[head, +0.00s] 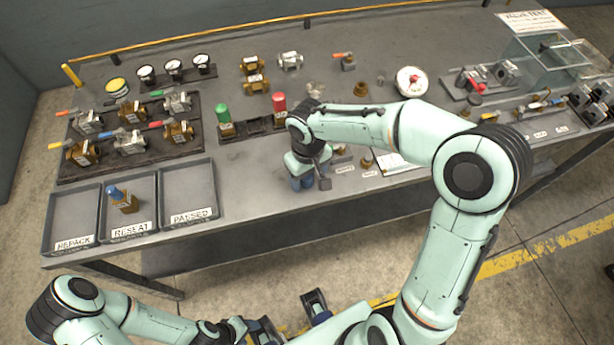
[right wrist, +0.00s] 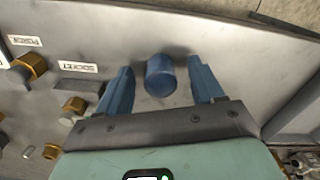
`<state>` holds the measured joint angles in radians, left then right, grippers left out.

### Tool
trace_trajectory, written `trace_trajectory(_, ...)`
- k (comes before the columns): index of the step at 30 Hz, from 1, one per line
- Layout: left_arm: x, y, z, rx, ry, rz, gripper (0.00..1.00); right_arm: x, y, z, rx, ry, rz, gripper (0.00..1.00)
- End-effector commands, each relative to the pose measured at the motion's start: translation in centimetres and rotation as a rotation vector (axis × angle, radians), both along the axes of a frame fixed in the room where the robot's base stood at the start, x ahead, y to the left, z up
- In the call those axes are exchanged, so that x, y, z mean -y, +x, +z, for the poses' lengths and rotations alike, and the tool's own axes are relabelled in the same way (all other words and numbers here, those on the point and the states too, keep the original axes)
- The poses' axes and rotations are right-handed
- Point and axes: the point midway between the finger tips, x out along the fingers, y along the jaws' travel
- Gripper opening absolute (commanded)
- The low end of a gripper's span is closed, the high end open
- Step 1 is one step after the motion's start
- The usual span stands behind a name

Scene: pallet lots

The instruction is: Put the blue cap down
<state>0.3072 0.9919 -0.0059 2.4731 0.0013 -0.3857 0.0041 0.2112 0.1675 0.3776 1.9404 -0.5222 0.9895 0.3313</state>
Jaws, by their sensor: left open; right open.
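The blue cap (right wrist: 160,75) is a short blue cylinder on the grey bench top, seen in the right wrist view. It lies between the two blue fingers of my right gripper (right wrist: 160,88), with a gap on each side. The right gripper is open and also shows low over the bench's front edge area in the head view (head: 305,183), where I cannot tell the cap from the fingers. My left gripper (head: 290,314) is open and empty, below and in front of the bench in the head view.
Three trays labelled REPACK (head: 74,219), RESEAT (head: 127,182) and PASSED (head: 188,192) stand at the left. A brass valve with a blue top (head: 123,201) is in the RESEAT tray. Brass fittings (right wrist: 75,105) lie left of the right gripper. Bare bench surrounds the cap.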

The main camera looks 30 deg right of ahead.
Motion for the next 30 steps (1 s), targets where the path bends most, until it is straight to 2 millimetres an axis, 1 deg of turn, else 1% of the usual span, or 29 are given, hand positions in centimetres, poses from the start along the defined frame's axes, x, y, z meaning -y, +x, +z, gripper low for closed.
trace_trajectory(2,0.0,0.0,0.0,0.0,0.0,0.0,0.55,0.0,0.0,0.0,0.0,0.0,0.0,0.67)
trace_trajectory(5,0.0,0.0,0.0,0.0,0.0,0.0,0.55,0.0,0.0,0.0,0.0,0.0,0.0,0.38)
trace_trajectory(6,0.0,0.0,0.0,0.0,0.0,0.0,0.55,0.0,0.0,0.1,0.0,0.0,0.0,0.25)
trace_trajectory(7,0.0,0.0,0.0,0.0,0.0,0.0,0.55,0.0,0.0,0.1,0.0,0.0,0.0,0.15)
trace_trajectory(8,0.0,0.0,0.0,0.0,0.0,0.0,0.55,0.0,0.0,0.1,0.0,0.0,0.0,0.1)
trace_trajectory(13,0.0,0.0,0.0,0.0,0.0,0.0,0.55,0.0,0.0,0.1,0.001,0.0,0.0,0.09)
trace_trajectory(14,0.0,0.0,0.0,0.0,0.0,0.0,0.55,0.0,0.0,0.1,0.001,0.0,0.0,0.04)
trace_trajectory(20,0.0,0.0,0.0,0.0,0.0,0.0,0.55,0.0,0.0,0.2,0.001,0.0,-0.001,0.03)
trace_trajectory(21,0.0,0.0,0.1,0.0,0.0,0.0,0.55,0.0,0.1,0.3,0.002,0.0,-0.001,0.0)
trace_trajectory(23,0.0,0.0,0.1,0.001,0.0,0.0,0.55,0.0,0.1,0.7,0.002,0.0,-0.001,0.0)
trace_trajectory(26,0.0,0.1,0.3,0.001,0.0,0.0,0.55,0.0,0.1,1.7,0.004,-0.002,-0.001,0.0)
trace_trajectory(29,0.0,0.2,0.5,0.002,0.0,0.0,0.55,0.0,0.1,3.3,0.005,0.0,-0.001,0.0)
trace_trajectory(30,0.0,0.3,0.7,0.003,0.0,0.0,0.55,0.0,0.2,4.3,0.006,-0.001,-0.001,0.0)
